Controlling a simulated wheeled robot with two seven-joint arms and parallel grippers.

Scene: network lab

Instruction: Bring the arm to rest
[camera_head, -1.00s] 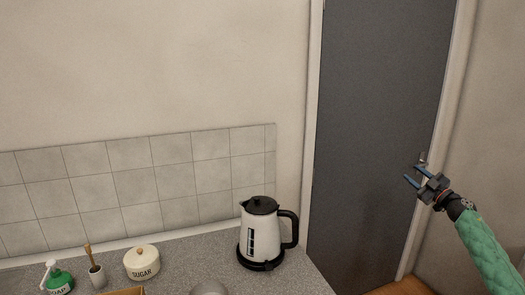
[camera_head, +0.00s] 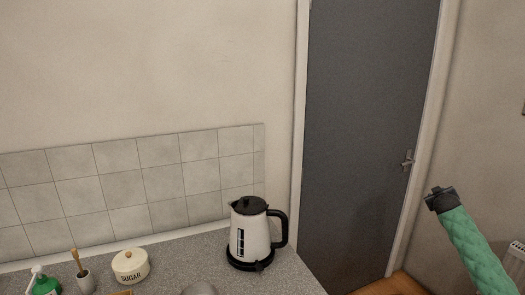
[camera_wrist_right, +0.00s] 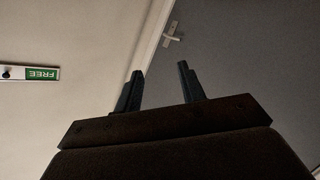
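My right arm comes in from the right in the head view, in a green padded sleeve (camera_head: 465,243). Its dark end is raised in front of the wall beside the door, and its fingers are hidden there. In the right wrist view my right gripper (camera_wrist_right: 160,88) shows two dark fingers spread apart with nothing between them. Beyond them are the grey door and its handle (camera_wrist_right: 172,36). My left gripper is in neither view.
The grey door (camera_head: 360,130) is shut, with a handle (camera_head: 407,161). The grey counter (camera_head: 190,262) at lower left bears a white kettle (camera_head: 250,232), a sugar pot (camera_head: 130,266), a brush in a holder (camera_head: 83,275) and a green soap bottle (camera_head: 44,285). A radiator (camera_head: 516,262) stands at the right edge. A FREE sign (camera_wrist_right: 40,73) is on the wall.

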